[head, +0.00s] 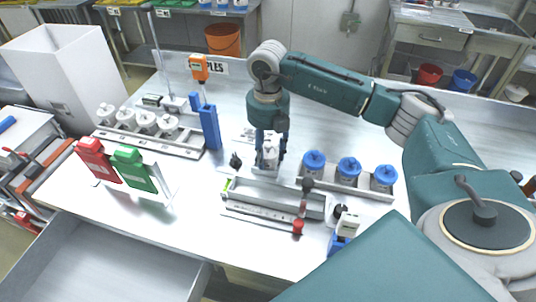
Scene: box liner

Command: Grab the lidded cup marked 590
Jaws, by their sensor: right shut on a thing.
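My right gripper (270,148) reaches down over the middle of the table and is shut on a white lidded cup (270,153). The fingers stand on both sides of the cup and hide part of it; I cannot read its marking. Several white lidded cups (145,121) stand in a row in a rack at the left; their numbers are too small to read. Several blue-lidded cups (348,168) stand in a rack to the right of the gripper. My left gripper is not in view.
A metal tray with a rail (270,203) lies just in front of the gripper. Red (97,160) and green (134,169) holders stand at the left front. A blue upright stand (210,127) and an orange-headed device (198,67) are left of the gripper. An open drawer (110,265) juts out in front.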

